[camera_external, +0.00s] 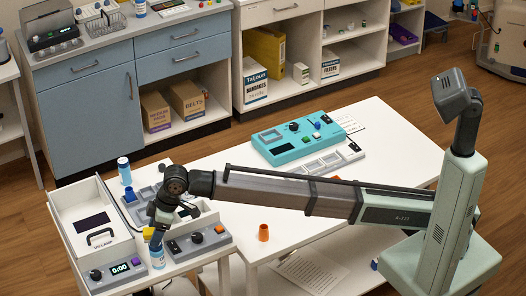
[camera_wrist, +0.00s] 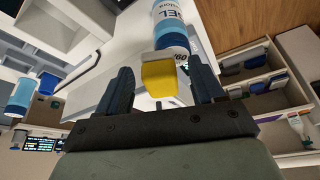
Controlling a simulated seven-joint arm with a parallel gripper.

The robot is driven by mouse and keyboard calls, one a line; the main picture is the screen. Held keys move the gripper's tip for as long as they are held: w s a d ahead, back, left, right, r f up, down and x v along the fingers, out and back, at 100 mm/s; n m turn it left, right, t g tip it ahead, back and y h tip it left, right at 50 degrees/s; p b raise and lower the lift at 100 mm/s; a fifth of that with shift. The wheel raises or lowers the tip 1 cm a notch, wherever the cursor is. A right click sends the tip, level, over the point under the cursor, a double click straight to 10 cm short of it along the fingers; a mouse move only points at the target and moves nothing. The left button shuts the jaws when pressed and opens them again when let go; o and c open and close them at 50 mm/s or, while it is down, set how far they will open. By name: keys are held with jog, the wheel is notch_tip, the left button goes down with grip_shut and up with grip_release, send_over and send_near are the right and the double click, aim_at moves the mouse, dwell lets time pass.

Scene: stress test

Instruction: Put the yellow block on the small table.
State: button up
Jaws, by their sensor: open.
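The yellow block (camera_wrist: 160,82) shows between the two fingers of my gripper (camera_wrist: 164,88) in the wrist view, with a gap on each side. The fingers are apart. In the external view, my gripper (camera_external: 155,233) reaches down over the crowded left-hand table, and the yellow block (camera_external: 147,233) is a small patch beside it. What the block rests on is hidden. A narrower white table (camera_external: 196,263) stands at the left against a larger white table (camera_external: 385,150); I take the narrower one as the small table.
A blue-and-white bottle (camera_external: 157,256) stands close to my gripper; another bottle (camera_external: 124,171) is behind. A white box with a handle (camera_external: 92,215) and grey devices (camera_external: 200,240) crowd the left table. An orange cup (camera_external: 263,232) and a teal device (camera_external: 298,135) are on the larger table.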

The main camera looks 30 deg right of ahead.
jog(key=shift+r, duration=0.1)
jog(key=shift+r, duration=0.25)
jog(key=v, duration=1.2)
jog(key=shift+r, duration=0.2)
